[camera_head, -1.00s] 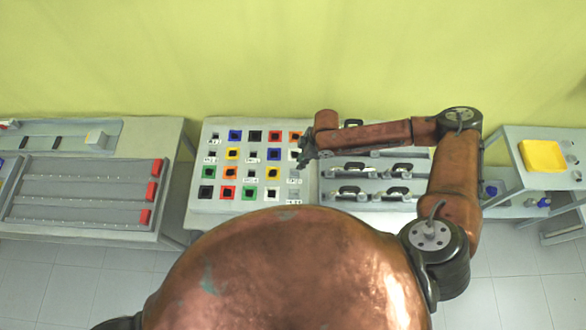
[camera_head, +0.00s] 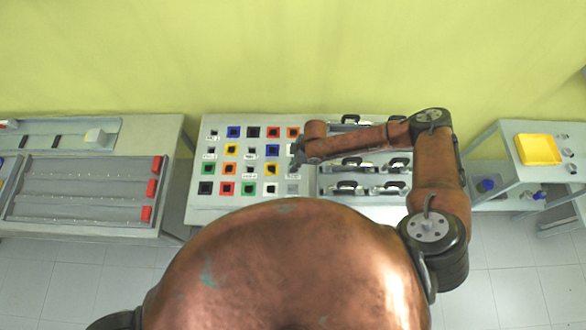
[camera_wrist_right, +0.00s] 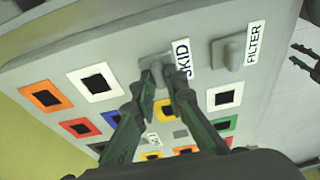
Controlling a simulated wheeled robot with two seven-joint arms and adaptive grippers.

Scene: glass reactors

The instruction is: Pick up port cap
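A grey port cap (camera_wrist_right: 157,72) with a "SKID" label beside it sits on the sloped panel in the right wrist view. A second grey cap (camera_wrist_right: 232,50), labelled "FILTER", sits next to it. My right gripper (camera_wrist_right: 163,80) has its two fingertips on either side of the SKID cap; I cannot tell whether they press on it. In the head view my right gripper (camera_head: 297,156) is over the panel's right side and hides part of it. Dark prongs at the right edge of the wrist view may be my left gripper, but this is unclear.
The panel (camera_head: 205,143) holds rows of coloured square ports. Cases with black handles (camera_head: 348,187) lie right of it. A yellow tray (camera_head: 538,150) is on the right-hand table. A bench with red-ended rails (camera_head: 85,190) stands at the left.

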